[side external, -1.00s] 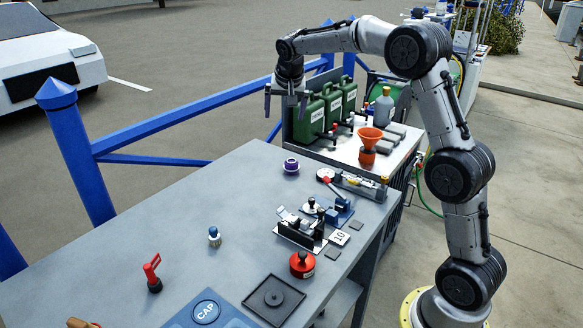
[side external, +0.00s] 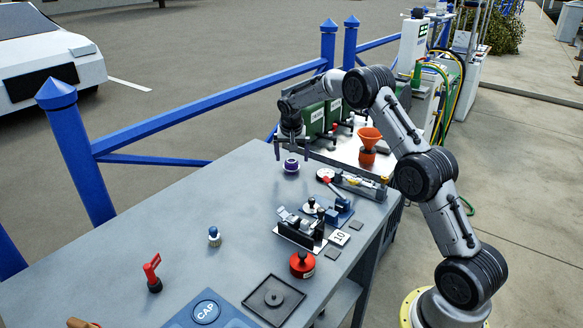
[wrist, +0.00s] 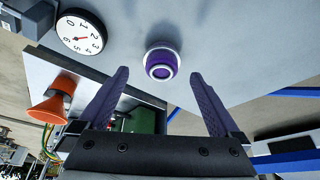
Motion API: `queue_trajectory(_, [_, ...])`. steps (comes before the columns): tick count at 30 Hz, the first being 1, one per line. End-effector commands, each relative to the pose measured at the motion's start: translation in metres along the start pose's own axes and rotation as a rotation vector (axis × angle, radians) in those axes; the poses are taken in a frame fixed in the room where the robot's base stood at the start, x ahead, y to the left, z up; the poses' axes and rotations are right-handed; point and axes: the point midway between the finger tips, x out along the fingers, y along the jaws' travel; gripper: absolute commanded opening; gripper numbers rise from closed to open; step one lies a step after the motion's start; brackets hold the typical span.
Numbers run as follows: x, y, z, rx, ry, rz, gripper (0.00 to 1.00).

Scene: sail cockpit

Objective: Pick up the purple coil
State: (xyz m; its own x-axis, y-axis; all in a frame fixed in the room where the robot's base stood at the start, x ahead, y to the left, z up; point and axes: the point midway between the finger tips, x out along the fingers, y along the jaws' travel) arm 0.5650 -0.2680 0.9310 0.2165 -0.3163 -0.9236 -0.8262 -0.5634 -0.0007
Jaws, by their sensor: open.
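The purple coil (side external: 291,165) stands on the grey table near its far end, a short purple spool with a pale rim. In the wrist view the coil (wrist: 161,62) lies ahead of the fingertips, roughly midway between them. My gripper (side external: 292,152) is open and points down just above the coil, with a finger on either side of it in the side view. The two purple fingers of my gripper (wrist: 158,80) are spread wide and empty in the wrist view. I cannot tell how far the fingertips are above the table.
A round dial (wrist: 81,32) lies near the coil. A clamp fixture (side external: 310,225), a red knob (side external: 302,264) and a blue-topped peg (side external: 214,236) stand nearer on the table. An orange funnel (side external: 369,138) and green cans (side external: 314,117) stand beyond. The table left of the coil is clear.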

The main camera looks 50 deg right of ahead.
Motion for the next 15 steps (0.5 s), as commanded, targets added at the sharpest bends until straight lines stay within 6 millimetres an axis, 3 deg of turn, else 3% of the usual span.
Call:
queue_trajectory(9, [0.041,-0.002,-0.003,0.0,-0.002,0.001,0.99])
queue_trajectory(15, [0.052,-0.002,-0.003,0.0,0.0,-0.001,0.99])
